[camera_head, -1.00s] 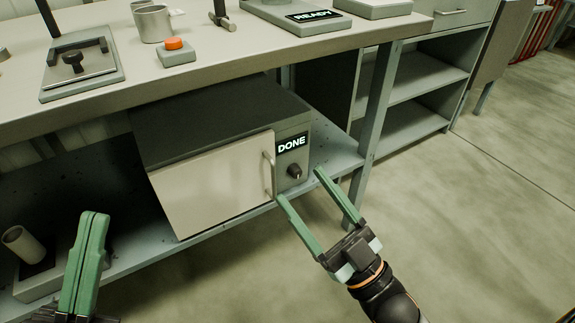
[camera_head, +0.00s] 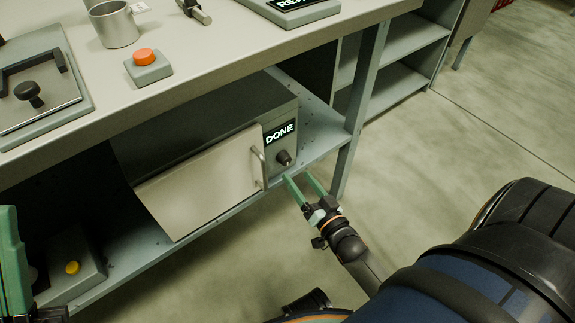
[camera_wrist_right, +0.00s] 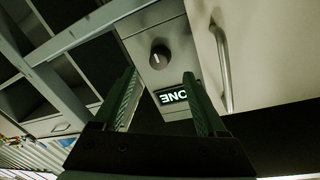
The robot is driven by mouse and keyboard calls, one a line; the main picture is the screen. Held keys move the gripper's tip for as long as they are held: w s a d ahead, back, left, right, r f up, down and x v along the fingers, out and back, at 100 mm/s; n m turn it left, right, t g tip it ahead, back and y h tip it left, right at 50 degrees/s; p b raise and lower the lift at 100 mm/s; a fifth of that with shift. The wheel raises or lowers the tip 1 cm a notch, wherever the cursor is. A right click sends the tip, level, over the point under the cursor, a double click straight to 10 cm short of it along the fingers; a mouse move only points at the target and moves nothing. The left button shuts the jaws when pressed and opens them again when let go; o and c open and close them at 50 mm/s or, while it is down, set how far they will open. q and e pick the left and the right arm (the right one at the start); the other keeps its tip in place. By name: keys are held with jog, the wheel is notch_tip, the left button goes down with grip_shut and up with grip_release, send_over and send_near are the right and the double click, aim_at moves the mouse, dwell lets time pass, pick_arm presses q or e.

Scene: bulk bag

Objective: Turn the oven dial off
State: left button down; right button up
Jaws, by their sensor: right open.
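The oven (camera_head: 205,185) sits on the shelf under the bench with its door closed. Its dial (camera_head: 283,158) is a small dark knob below a lit display (camera_head: 280,132) reading DONE. In the right wrist view the dial (camera_wrist_right: 160,57) shows a pale mark on its face. My right gripper (camera_head: 300,180) is open and empty, just below and in front of the dial. In the wrist view the dial appears beyond the fingertips, between their lines and apart from them. My left gripper (camera_head: 12,260) is partly in view at the left edge; its finger opening cannot be made out.
The oven door's handle (camera_head: 259,168) stands out just left of the dial. The bench top (camera_head: 200,50) overhangs the oven, and a bench leg (camera_head: 360,105) stands to the right. A box with a yellow button (camera_head: 72,267) sits at lower left. Floor in front is clear.

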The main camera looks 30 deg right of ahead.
aim_at(287, 162)
jog(key=w+b, duration=0.1)
jog(key=w, duration=0.3)
jog(key=shift+w+d, duration=0.1)
jog(key=shift+w, duration=0.3)
pick_arm(q)
jog(key=shift+d+f, duration=0.15)
jog(key=shift+f, duration=0.45)
jog(key=shift+d+f, duration=0.15)
jog(key=shift+f, duration=0.45)
pick_arm(e)
jog(key=shift+w, duration=0.75)
jog(key=shift+c, duration=0.2)
pick_arm(q)
jog(key=shift+r, duration=0.1)
pick_arm(e)
grip_shut()
